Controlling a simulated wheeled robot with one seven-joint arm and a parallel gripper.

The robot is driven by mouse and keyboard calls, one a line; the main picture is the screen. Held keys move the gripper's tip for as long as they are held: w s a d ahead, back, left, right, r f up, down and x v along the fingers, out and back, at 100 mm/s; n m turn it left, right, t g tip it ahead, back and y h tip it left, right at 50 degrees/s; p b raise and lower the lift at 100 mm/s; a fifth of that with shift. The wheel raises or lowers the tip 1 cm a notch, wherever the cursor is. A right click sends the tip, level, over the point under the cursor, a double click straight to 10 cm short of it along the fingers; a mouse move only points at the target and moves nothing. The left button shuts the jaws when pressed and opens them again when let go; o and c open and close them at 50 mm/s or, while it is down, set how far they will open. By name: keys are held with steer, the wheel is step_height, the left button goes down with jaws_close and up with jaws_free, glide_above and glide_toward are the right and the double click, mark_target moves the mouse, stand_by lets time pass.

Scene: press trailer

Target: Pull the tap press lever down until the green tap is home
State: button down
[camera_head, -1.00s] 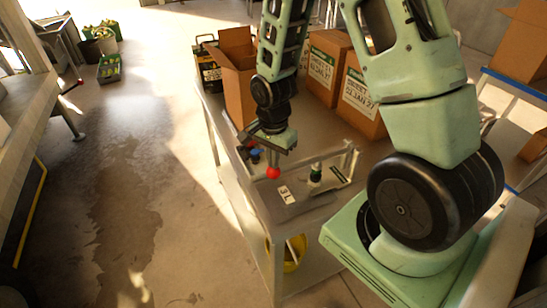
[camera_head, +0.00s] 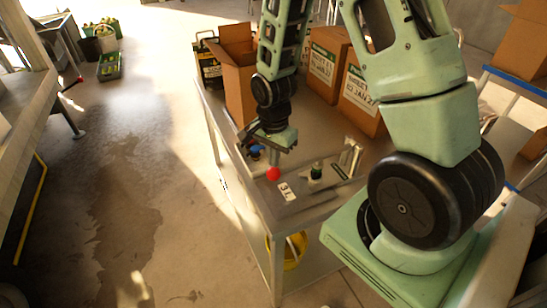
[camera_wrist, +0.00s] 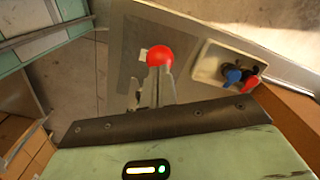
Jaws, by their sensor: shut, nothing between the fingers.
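The lever's red ball knob (camera_head: 273,174) shows at the front of the press on the grey bench, close below my gripper (camera_head: 275,158). In the wrist view the red knob (camera_wrist: 159,55) shows just beyond the tips of my gripper (camera_wrist: 153,84). The fingers are shut and empty; whether they touch the knob or lever I cannot tell. The green tap (camera_head: 316,171), with dark parts, stands upright at the press, right of the knob. Its seat is too small to make out. The lever's arm is mostly hidden by my gripper.
A blue tap (camera_head: 255,151) sits left of my gripper; the wrist view shows blue (camera_wrist: 232,77) and red (camera_wrist: 249,84) taps in a pale tray (camera_wrist: 208,62). Cardboard boxes (camera_head: 325,72) stand behind. A white label card (camera_head: 287,191) lies in front. Open floor lies left.

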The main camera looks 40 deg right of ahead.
step_height(320, 180, up, 9)
steer(key=p, duration=0.6)
steer(key=shift+p, duration=0.35)
steer(key=s+a+n+b, duration=0.3)
steer(key=a+n+b, duration=0.25)
steer(key=a, duration=0.25)
steer(key=s+a+n+b, duration=0.45)
steer(key=a+n, duration=0.25)
steer(key=a, duration=0.2)
steer(key=s+a+n+b, duration=0.5)
steer(key=s+n+b, duration=0.1)
steer(key=s+n, duration=0.4)
steer(key=shift+s+a+f+y, duration=0.15)
steer(key=shift+a+f+y, duration=0.15)
steer(key=shift+f, duration=0.05)
steer(key=shift+n, duration=0.25)
